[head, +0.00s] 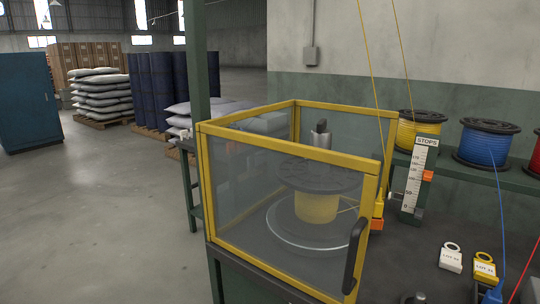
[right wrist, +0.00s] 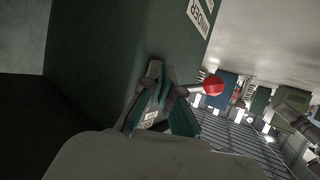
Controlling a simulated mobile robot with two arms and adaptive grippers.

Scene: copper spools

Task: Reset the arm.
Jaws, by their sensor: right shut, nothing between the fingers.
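My right gripper (right wrist: 165,84) shows in the right wrist view, shut and empty, close to a dark green panel (right wrist: 105,50). A red ball knob (right wrist: 213,85) on a light lever is just right of its fingers; I cannot tell whether they touch. Neither gripper shows in the head view. There, a yellow-framed guard box (head: 240,170) with clear walls encloses a spool with yellow winding (head: 317,207) under a dark flange, on a round plate.
A yellow spool (head: 420,130) and a blue spool (head: 487,143) stand on a shelf at the right. A STOPS scale (head: 414,180) stands beside the guard. Tags (head: 451,258) lie on the dark bench. Open floor (head: 95,220) is at the left.

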